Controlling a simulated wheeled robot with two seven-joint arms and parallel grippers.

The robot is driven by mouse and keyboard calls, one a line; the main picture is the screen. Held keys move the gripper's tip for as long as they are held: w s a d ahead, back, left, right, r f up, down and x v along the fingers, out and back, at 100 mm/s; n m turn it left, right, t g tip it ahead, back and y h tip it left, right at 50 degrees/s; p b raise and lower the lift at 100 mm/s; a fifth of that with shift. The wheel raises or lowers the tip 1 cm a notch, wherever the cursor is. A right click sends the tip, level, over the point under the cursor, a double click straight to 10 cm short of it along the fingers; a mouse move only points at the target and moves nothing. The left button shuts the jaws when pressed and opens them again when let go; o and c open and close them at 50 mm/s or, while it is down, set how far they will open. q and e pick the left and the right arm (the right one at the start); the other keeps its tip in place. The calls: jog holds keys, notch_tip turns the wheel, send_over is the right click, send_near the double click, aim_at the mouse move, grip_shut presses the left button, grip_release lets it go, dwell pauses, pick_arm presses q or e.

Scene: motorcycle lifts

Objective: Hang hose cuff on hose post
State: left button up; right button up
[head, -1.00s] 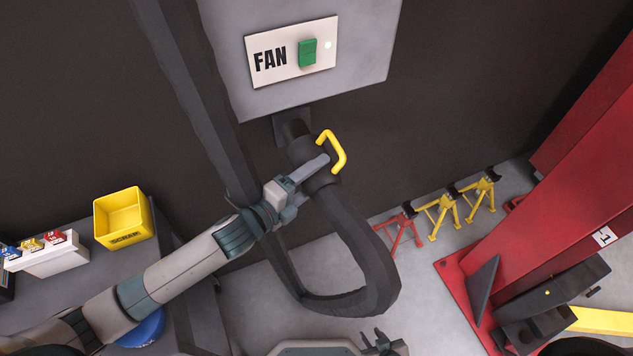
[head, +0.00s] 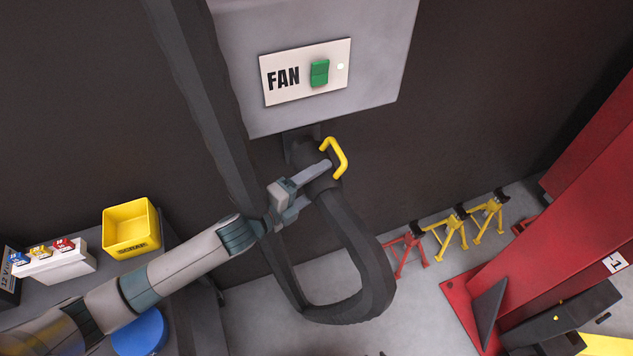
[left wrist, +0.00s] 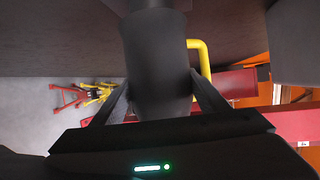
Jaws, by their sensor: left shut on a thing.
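The hose cuff (head: 325,183) is a dark cylinder with a yellow handle (head: 338,157), at the end of a thick dark hose. My left gripper (head: 318,172) is shut on the cuff, with the handle just beyond its fingers. In the left wrist view, the cuff (left wrist: 160,75) stands between the two fingers, with the handle at its right. The hose post's dark wall mount (head: 296,146) shows below the grey fan box. The cuff's upper end overlaps the post area, so I cannot tell whether it is around the post or only in front. My right gripper is out of view.
The fan box (head: 330,25) with a green switch (head: 319,73) is directly above the cuff. The hose (head: 365,265) loops down below it. Red and yellow stands (head: 445,230) and a red lift column (head: 560,215) are at right. A yellow bin (head: 131,228) sits at left.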

pick_arm(q)
jog(key=shift+r, duration=0.1)
jog(key=o, duration=1.5)
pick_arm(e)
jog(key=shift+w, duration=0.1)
pick_arm(q)
jog(key=shift+s+a, duration=0.35)
jog(key=shift+s, duration=0.05)
jog(key=shift+b+v, duration=1.4)
jog(key=shift+v, duration=6.8)
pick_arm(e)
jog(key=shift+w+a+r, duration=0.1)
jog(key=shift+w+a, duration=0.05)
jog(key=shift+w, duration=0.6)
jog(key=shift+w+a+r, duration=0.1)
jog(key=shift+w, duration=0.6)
